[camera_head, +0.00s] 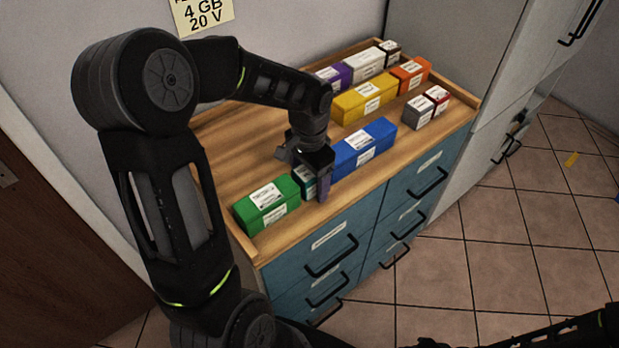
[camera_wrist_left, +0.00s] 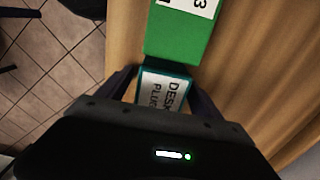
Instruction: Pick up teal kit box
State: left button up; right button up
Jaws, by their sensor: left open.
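The teal kit box (camera_head: 308,186) stands in the front row on the wooden cabinet top, between a green box and a blue box. My left gripper (camera_head: 309,172) is over it, pointing down, and hides most of it in the head view. In the left wrist view the teal box (camera_wrist_left: 167,87) shows its teal edge and a white label, partly covered by the gripper body. The left gripper's fingers (camera_wrist_left: 163,90) are open, one on each side of the box. I cannot tell whether they touch it. My right gripper does not show clearly.
The green box (camera_head: 267,203) is close on one side and the blue box (camera_head: 363,148) on the other. Yellow (camera_head: 365,98), orange (camera_head: 411,75), grey (camera_head: 419,112) and other boxes stand behind. A raised wooden rim edges the top. Bare wood lies behind the front row.

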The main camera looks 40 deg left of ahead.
pick_arm(q)
jog(key=shift+c, duration=0.4)
jog(key=c, duration=1.4)
jog(key=shift+c, duration=0.2)
notch_tip(320, 180, up, 10)
jog(key=shift+r+b, duration=0.1)
jog(key=shift+b, duration=0.3)
